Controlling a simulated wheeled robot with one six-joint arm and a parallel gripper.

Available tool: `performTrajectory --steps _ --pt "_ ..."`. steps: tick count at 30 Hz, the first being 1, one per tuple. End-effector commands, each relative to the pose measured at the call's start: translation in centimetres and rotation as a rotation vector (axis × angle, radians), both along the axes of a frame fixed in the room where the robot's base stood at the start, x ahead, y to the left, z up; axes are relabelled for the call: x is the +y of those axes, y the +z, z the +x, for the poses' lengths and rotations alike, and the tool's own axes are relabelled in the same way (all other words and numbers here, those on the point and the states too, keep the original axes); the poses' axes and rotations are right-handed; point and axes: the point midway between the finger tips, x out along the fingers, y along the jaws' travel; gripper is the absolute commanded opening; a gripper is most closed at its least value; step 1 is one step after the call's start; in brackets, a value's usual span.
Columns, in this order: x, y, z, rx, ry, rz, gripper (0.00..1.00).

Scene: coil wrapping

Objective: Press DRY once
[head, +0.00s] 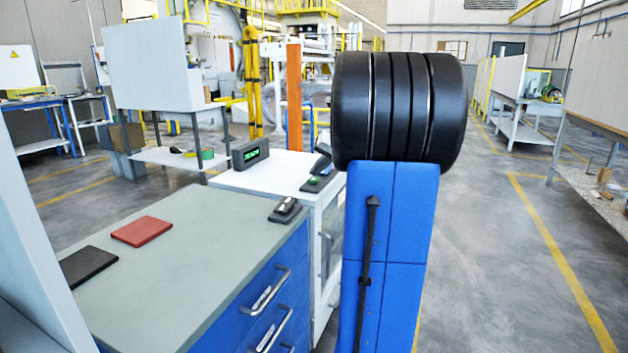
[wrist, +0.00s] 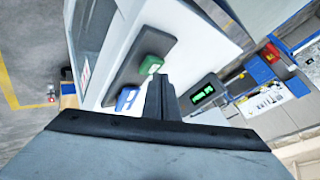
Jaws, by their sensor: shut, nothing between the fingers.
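In the wrist view, my gripper (wrist: 161,82) is shut and empty. Its fingertips show just below and right of a green button (wrist: 151,64) on a dark control panel (wrist: 131,74). A blue button (wrist: 127,98) is on the same panel, left of the fingers. Both buttons carry pale marks too small to read, so I cannot tell which is DRY. Contact with a button cannot be made out. In the head view, the panel (head: 313,188) with its green button sits on a white cabinet top, partly behind my blue arm, which hides my gripper.
A display with green digits (head: 250,154) stands on the white cabinet (head: 270,173), and also shows right of my fingers in the wrist view (wrist: 203,93). The grey-topped bench (head: 190,240) holds a red pad (head: 142,231), a black pad (head: 88,265) and a small device (head: 285,211).

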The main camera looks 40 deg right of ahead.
Motion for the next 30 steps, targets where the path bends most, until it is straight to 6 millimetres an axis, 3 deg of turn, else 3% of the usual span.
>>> performTrajectory --steps 30 --pt "-0.01 -0.73 0.0 0.0 0.0 0.0 0.0"
